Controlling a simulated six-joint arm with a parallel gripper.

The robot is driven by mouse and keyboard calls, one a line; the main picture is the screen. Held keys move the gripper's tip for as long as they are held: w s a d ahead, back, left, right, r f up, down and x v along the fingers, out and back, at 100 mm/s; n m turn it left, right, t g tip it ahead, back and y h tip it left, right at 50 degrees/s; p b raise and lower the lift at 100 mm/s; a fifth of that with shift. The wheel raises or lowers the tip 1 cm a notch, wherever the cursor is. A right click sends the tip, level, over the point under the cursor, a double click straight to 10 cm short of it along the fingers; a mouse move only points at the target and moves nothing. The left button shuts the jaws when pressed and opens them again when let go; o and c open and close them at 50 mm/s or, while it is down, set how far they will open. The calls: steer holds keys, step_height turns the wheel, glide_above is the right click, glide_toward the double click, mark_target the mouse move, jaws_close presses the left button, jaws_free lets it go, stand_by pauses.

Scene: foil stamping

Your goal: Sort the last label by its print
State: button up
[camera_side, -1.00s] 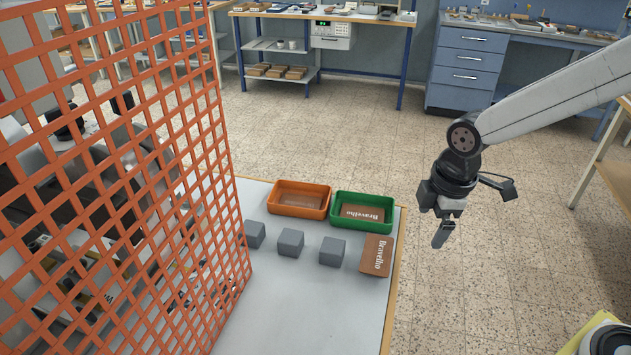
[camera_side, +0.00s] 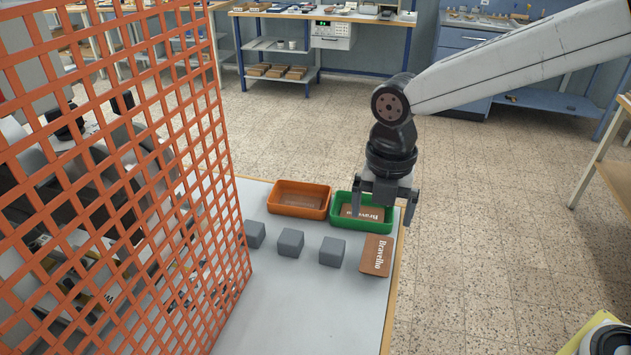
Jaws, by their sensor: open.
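A brown label printed "Bravelho" in white (camera_side: 376,257) lies at the right edge of the table, in front of the green tray. The green tray (camera_side: 337,224) holds another brown label with white print (camera_side: 364,213), partly hidden by my gripper. The orange tray (camera_side: 298,208), left of the green one, holds a brown label (camera_side: 300,200) whose print I cannot make out. My gripper (camera_side: 383,217) is open and empty, its fingers pointing down, in front of the green tray's right part in the picture and behind the loose label.
Three grey blocks (camera_side: 254,234), (camera_side: 290,243), (camera_side: 331,252) stand in a row left of the loose label. An orange mesh fence (camera_side: 130,160) rises along the left. The table's front part (camera_side: 310,310) is clear.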

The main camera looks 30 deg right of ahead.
mark_target(377, 254)
steer(key=shift+f, duration=0.15)
steer(key=shift+f, duration=1.2)
steer(key=shift+f, duration=0.1)
steer(key=shift+s+d+f, duration=0.1)
steer(key=shift+f, duration=1.15)
steer(key=shift+s+f, duration=0.1)
steer(key=shift+f, duration=1.15)
steer(key=c, duration=1.1)
